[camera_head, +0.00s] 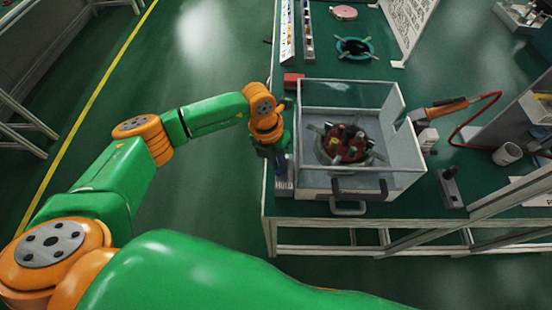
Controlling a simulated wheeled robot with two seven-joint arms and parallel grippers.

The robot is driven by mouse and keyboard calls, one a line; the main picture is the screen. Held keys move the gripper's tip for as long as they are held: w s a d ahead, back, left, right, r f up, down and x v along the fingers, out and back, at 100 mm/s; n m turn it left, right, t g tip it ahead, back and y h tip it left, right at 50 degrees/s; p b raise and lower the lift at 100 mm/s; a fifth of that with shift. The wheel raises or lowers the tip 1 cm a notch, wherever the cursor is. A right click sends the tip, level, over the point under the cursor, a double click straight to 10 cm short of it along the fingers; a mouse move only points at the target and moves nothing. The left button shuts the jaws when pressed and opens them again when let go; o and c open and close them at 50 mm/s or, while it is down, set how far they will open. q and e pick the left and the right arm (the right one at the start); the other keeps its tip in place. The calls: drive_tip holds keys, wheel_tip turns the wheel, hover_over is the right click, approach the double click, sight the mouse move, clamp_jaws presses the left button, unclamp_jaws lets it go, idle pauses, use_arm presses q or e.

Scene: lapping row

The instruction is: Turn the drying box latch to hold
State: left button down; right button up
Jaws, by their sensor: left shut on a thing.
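The drying box (405,178) is a clear-walled, pale box near the table's front left corner. My left gripper (283,146) is at the box's left wall, pointing down, shut on what appears to be the latch. The gripper hides most of the latch, so its turn position cannot be told. A grey upright piece (284,178) shows just below the gripper. My right gripper is not in view.
The green table (283,207) carries a red block (292,81) behind the box and a teal ring (354,47) farther back.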

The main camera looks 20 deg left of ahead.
use_arm(q)
drive_tip(key=shift+d+n+t+p, duration=0.2)
drive_tip(key=shift+d+n+p, duration=0.15)
drive_tip(key=shift+n, duration=0.7)
drive_tip(key=shift+d+n+t+p, duration=0.25)
drive_tip(key=shift+d+n, duration=0.15)
drive_tip(key=shift+n, duration=0.65)
drive_tip(key=c, duration=0.8)
unclamp_jaws()
drive_tip(key=shift+c, duration=0.2)
